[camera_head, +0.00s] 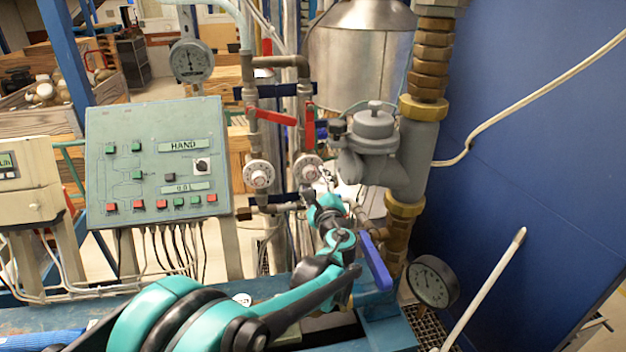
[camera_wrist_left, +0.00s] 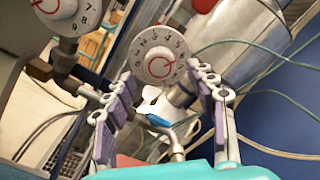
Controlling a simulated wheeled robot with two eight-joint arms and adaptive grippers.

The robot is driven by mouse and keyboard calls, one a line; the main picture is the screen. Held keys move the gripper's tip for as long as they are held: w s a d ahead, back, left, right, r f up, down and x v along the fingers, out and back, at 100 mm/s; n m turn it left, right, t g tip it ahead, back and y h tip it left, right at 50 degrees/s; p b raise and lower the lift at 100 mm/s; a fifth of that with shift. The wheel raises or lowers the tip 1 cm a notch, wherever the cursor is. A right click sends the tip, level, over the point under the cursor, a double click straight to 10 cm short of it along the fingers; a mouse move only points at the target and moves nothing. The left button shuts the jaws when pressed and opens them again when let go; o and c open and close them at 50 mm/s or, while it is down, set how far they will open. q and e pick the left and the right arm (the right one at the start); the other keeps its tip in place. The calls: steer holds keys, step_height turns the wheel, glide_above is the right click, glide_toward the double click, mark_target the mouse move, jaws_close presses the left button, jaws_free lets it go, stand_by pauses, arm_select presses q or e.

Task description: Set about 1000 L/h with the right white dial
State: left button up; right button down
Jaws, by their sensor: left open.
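The right white dial (camera_head: 308,168) is a round numbered dial on the right-hand pipe, below a red lever. In the left wrist view this dial (camera_wrist_left: 158,58) faces me, with digits around its rim and a reddish centre. My left gripper (camera_head: 318,194) is just below and in front of it. In the wrist view its open fingers (camera_wrist_left: 167,82) stand left and right of the dial's lower part; I cannot tell if they touch it. The left white dial (camera_head: 259,174) is on the neighbouring pipe and partly shows in the wrist view (camera_wrist_left: 62,12). My right gripper is out of view.
A green control panel (camera_head: 155,160) stands left of the dials. Red levers (camera_head: 276,117) are above them. A grey meter body (camera_head: 375,135) and brass fittings (camera_head: 404,205) are close on the right. A blue lever (camera_head: 375,262) and a gauge (camera_head: 432,282) are lower right.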

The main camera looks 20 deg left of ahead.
arm_select(q)
steer(key=v, duration=0.9)
steer(key=shift+s, duration=0.25)
steer(key=s+a+f+n+g+h+b, duration=0.1)
steer(key=s+a+f+n+g+h, duration=0.15)
steer(key=s+f+n, duration=0.35)
steer(key=s+a+f+n+g+h+b, duration=0.1)
steer(key=s+a+f+n+g+b, duration=0.15)
steer(key=s+f+n, duration=0.35)
steer(key=s+d+f+n+g+h, duration=0.1)
steer(key=s+d+f+n+h, duration=0.2)
steer(key=s, duration=0.4)
steer(key=s+d+f+n+g+h+b, duration=0.1)
steer(key=s+d+f+n+g+h, duration=0.1)
steer(key=s, duration=0.5)
step_height(320, 180, down, 3)
steer(key=d+n+h, duration=0.1)
steer(key=d+n, duration=0.1)
steer(key=n, duration=0.1)
steer(key=shift+d+f, duration=0.15)
steer(key=shift+d, duration=0.15)
